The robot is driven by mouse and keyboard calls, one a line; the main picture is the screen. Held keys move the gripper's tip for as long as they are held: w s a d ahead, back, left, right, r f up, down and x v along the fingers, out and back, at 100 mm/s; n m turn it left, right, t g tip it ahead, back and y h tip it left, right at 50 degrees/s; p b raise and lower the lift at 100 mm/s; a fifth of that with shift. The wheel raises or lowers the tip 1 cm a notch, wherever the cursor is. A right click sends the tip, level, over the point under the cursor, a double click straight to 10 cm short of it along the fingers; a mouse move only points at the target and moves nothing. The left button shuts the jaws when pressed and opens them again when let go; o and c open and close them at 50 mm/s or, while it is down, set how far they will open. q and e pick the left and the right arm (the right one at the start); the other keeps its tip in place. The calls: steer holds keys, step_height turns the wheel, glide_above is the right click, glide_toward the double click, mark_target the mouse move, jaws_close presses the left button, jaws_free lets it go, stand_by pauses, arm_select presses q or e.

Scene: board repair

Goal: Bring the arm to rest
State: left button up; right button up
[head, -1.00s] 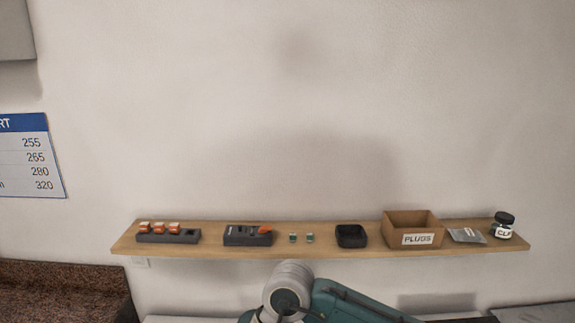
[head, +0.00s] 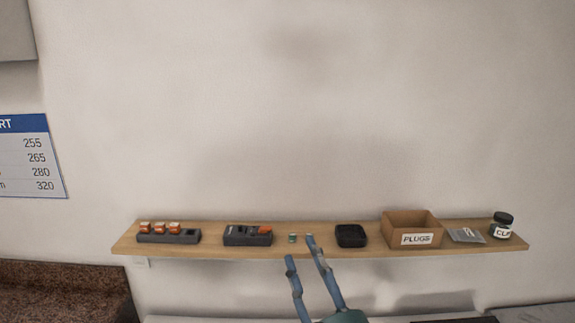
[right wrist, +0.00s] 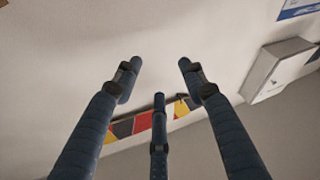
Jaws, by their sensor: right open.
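My right gripper (head: 300,248) comes up from the bottom of the head view. Its blue fingers stand apart in front of the wooden shelf's front edge, and one fingertip covers the spot beside a small green piece on the shelf. In the right wrist view its fingers (right wrist: 160,80) are spread and hold nothing. Behind them that view shows the pale wall and a strip with red, yellow and black patches. My left gripper is not in view.
The wooden shelf (head: 200,249) carries a grey block with orange-white pieces (head: 168,236), a dark tool holder (head: 247,237), a small green piece (head: 292,238), a black tray (head: 350,236), a cardboard PLUGS box (head: 412,226), a grey packet (head: 467,236) and a jar (head: 502,226). The wall above is clear.

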steer(key=s+d+f+m+g+h, duration=0.35)
steer(key=d+f, duration=0.25)
steer(key=f, duration=0.5)
steer(key=s+d+f+m+g+h, duration=0.2)
steer(key=s+d+f+g+h, duration=0.15)
steer(key=d+f, duration=0.55)
steer(key=s+d+f+g+y, duration=0.1)
steer(key=s+f+g, duration=0.4)
steer(key=s+f, duration=0.45)
steer(key=s+f+g, duration=0.5)
steer(key=s+f, duration=0.2)
steer(key=s, duration=0.6)
step_height(320, 180, down, 37)
steer(key=s+g+b, duration=0.1)
steer(key=b, duration=1.1)
steer(key=s+d+f+b, duration=0.1)
steer(key=s+f+b, duration=0.4)
steer(key=f, duration=0.8)
steer(key=s+d+f+g+b, duration=0.1)
steer(key=s+f+b, duration=0.4)
steer(key=s+f, duration=0.7)
steer(key=shift+s+d+f, duration=0.15)
steer(key=shift+d+f, duration=0.5)
steer(key=shift+f, duration=0.3)
